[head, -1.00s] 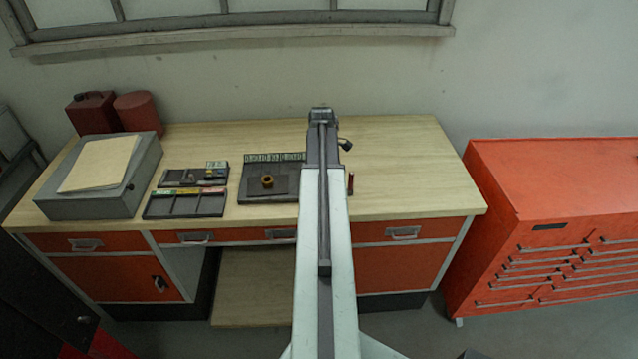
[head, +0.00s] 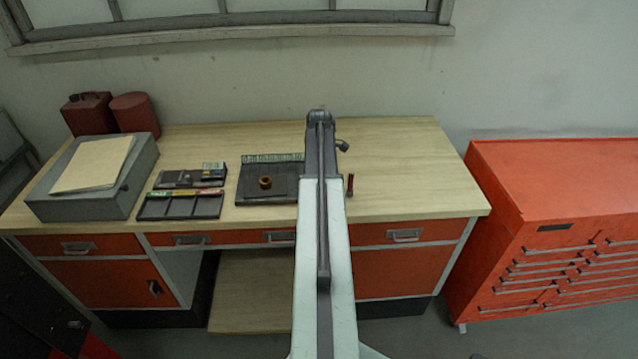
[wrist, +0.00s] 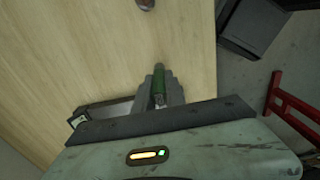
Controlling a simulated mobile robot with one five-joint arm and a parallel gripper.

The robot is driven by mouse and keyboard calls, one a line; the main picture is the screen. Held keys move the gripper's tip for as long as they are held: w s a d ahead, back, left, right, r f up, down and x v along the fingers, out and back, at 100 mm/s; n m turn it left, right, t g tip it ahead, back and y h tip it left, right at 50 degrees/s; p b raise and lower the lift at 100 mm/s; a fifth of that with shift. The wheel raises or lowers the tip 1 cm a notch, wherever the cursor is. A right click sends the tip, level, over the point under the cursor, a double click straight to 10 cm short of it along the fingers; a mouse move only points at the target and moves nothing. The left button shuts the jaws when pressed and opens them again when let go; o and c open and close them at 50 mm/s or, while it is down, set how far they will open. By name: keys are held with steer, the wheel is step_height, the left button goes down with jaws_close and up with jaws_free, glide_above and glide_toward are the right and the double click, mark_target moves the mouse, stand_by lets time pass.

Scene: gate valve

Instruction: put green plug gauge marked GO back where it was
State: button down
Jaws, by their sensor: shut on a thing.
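The green plug gauge (wrist: 160,84) is between the jaws of my gripper (wrist: 160,92) in the wrist view, over pale wood. My gripper is shut on it. Its GO marking cannot be read. In the head view my arm hides the gauge and most of the gripper. A dark tray (head: 180,208) with compartments and a coloured strip along its back edge lies on the bench. A small red upright piece (head: 350,185) stands just right of my arm.
The wooden bench (head: 420,170) is clear on its right. A dark plate with a brass ring (head: 265,182), a second small tray (head: 180,179) and a grey box (head: 90,190) are to the left. A red drawer cabinet (head: 560,190) stands to the right.

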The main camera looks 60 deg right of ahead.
steer(key=c, duration=1.4)
jaws_free()
step_height(320, 180, up, 12)
steer(key=p, duration=1.2)
steer(key=shift+r+p, duration=0.25)
steer(key=shift+p, duration=0.1)
steer(key=shift+f, duration=0.1)
